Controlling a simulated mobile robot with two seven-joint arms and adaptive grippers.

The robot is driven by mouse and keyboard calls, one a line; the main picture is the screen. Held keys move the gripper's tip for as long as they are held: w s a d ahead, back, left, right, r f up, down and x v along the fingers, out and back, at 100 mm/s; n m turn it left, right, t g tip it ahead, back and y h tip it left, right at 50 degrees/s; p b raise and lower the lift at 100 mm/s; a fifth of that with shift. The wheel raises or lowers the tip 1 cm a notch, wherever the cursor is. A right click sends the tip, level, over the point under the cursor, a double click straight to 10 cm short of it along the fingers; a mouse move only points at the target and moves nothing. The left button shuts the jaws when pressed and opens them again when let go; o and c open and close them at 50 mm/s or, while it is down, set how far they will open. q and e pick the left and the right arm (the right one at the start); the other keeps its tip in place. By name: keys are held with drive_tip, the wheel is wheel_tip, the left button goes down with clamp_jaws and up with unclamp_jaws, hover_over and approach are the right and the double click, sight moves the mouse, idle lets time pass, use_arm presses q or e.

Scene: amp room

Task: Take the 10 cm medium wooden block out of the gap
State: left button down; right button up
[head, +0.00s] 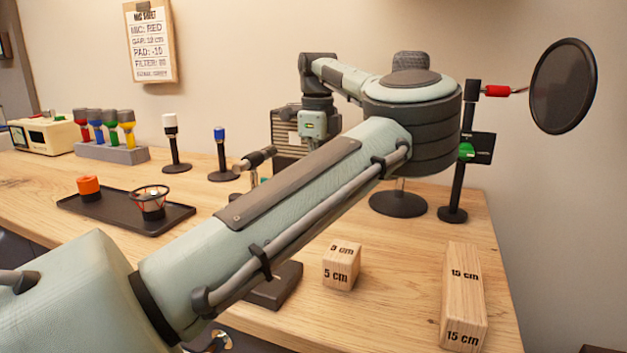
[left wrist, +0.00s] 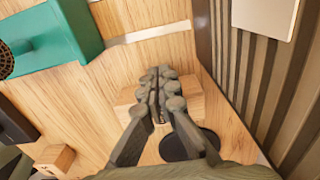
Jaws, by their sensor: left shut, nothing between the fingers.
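My left gripper (left wrist: 161,73) is shut and empty in the left wrist view, its fingers over a pale wooden block (left wrist: 128,97). The fingers hide the block's middle, and no size label is readable on it; I cannot tell whether they touch it. In the head view my left arm reaches across the table and folds back, and its fingers are hidden behind the arm. The 5 cm block (head: 341,273) and the 15 cm block (head: 463,300) stand at the front right of the table. A microphone (head: 259,158) shows partly behind my arm. My right gripper is not in view.
A teal body (left wrist: 60,38) and a striped panel (left wrist: 270,75) flank the wooden block. A dark round base (left wrist: 188,144) lies near the fingers. A black tray (head: 115,217), mic stands (head: 173,145) and a pop filter (head: 563,87) stand around the table.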

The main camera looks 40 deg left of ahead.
use_arm(q)
drive_tip(key=shift+a, duration=0.1)
drive_tip(key=shift+r, duration=0.1)
wheel_tip(320, 180, up, 12)
idle(0.5)
